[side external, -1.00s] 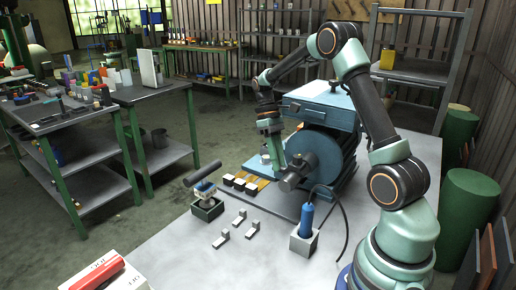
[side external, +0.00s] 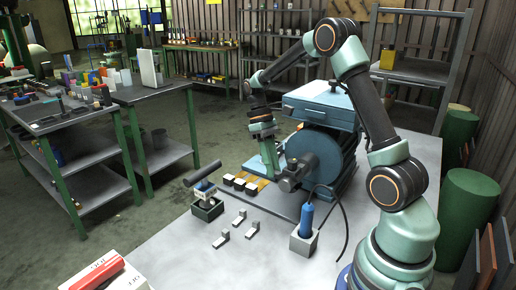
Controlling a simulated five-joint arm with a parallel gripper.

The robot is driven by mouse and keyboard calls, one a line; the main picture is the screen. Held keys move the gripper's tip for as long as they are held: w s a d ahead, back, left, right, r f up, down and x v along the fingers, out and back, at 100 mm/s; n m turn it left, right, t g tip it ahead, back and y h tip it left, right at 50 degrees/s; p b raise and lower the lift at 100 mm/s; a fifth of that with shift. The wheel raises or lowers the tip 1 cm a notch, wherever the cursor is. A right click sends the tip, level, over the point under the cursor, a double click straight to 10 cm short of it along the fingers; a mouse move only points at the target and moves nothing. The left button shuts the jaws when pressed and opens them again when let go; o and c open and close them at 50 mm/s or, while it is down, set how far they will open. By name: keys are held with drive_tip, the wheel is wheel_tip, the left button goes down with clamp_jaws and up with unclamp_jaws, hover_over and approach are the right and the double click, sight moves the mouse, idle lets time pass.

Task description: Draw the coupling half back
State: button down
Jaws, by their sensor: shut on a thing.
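My gripper (side external: 272,170) points down at the left side of the blue machine, its fingers low beside a grey cylindrical part. I take this grey part to be the coupling half (side external: 288,182); it lies in front of the large blue round housing (side external: 318,158). The fingers are shut, with the grip low against the grey part. The exact contact is small and partly hidden by the fingers. I cannot tell whether there is a gap between the grey part and the shaft behind it.
A blue-handled tool stands in a grey block (side external: 304,244), with a black cable beside it. A dark-handled tool sits in a green holder (side external: 207,211). Several small grey pieces (side external: 221,240) lie on the grey table (side external: 190,262).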

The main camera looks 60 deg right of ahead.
drive_tip(key=shift+a, duration=1.05)
drive_tip(key=c, duration=0.7)
unclamp_jaws()
drive_tip(key=shift+v, duration=6.05)
